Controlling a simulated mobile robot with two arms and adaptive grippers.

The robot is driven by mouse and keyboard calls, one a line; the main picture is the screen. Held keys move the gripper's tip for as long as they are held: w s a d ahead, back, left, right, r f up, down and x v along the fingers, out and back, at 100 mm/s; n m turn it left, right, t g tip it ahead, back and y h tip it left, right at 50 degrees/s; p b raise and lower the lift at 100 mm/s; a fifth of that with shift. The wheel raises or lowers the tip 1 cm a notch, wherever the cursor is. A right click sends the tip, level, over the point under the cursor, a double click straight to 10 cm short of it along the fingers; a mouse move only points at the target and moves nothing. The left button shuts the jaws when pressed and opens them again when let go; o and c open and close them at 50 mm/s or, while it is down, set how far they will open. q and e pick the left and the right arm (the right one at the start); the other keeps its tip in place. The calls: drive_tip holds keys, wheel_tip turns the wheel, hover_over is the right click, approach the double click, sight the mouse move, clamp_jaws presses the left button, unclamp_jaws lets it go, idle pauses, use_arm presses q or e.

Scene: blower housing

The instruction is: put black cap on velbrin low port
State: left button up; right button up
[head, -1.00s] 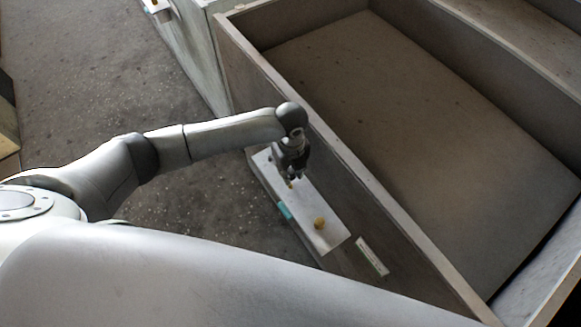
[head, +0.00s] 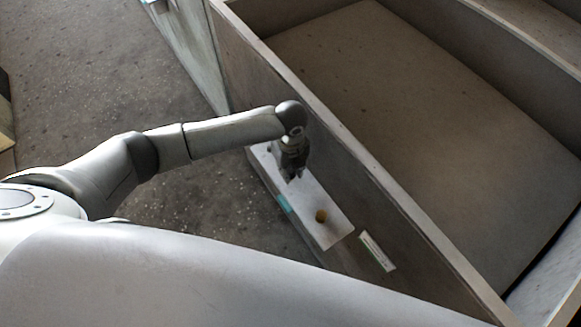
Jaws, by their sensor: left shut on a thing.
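My left gripper (head: 292,178) points down over a pale shelf (head: 330,236) on the near side of the large grey housing. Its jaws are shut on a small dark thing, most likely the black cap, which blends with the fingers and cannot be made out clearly. My right gripper is out of view.
The housing wall (head: 345,165) rises right behind the gripper. A teal label (head: 285,204) is on the shelf's front edge, and a white label (head: 377,251) is on the wall at right. The floor (head: 120,75) on the left is open.

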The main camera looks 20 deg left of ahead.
use_arm(q)
drive_tip(key=shift+f+b, duration=0.3)
drive_tip(key=shift+f, duration=0.3)
drive_tip(key=shift+f+b, duration=0.35)
drive_tip(key=shift+f, duration=0.3)
drive_tip(key=o, duration=0.9)
drive_tip(key=shift+r, duration=0.2)
wheel_tip(320, 180, up, 12)
drive_tip(key=shift+f, duration=0.15)
